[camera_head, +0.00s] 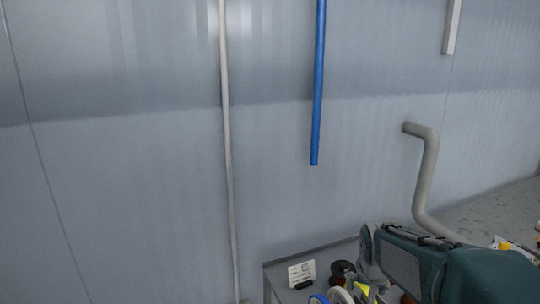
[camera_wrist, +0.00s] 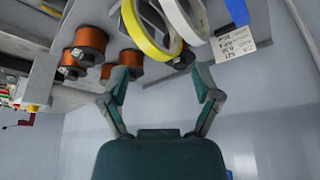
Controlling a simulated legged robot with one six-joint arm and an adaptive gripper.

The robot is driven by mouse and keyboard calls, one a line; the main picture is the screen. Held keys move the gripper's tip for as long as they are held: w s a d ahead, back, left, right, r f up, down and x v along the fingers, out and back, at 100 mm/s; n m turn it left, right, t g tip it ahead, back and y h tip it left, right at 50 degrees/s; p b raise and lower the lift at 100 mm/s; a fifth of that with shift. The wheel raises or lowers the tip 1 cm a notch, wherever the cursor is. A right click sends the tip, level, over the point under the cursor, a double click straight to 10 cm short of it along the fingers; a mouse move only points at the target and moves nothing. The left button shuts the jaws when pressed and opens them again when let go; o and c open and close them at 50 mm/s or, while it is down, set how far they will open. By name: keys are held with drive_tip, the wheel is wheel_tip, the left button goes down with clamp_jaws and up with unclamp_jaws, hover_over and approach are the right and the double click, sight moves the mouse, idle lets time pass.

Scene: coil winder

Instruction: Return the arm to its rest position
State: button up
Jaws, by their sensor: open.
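In the wrist view my gripper (camera_wrist: 163,82) is open, its two teal fingers spread wide with nothing between them. Copper-coloured spools (camera_wrist: 91,39) and a yellow ring (camera_wrist: 143,35) show past the fingertips, apart from them as far as I can tell. In the head view my teal arm (camera_head: 450,268) reaches in low at the lower right, over the bench. It hides part of the bench top, and the fingertips are hard to make out there.
A grey bench (camera_head: 275,278) at the bottom carries a white written card (camera_head: 301,273) and small coils. A bent grey pipe (camera_head: 428,175) stands behind my arm. A blue pipe (camera_head: 318,85) and a thin pale pipe (camera_head: 226,120) run down the wall. The left side is clear.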

drive_tip(key=s+a+r+n, duration=0.1)
drive_tip(key=s+a+r, duration=0.1)
drive_tip(key=s, duration=0.8)
drive_tip(key=s+a+r+n+t+y, duration=0.1)
drive_tip(key=s+a+r+n, duration=0.1)
drive_tip(key=s, duration=0.8)
drive_tip(key=shift+s+a+r, duration=0.4)
drive_tip(key=shift+a, duration=0.45)
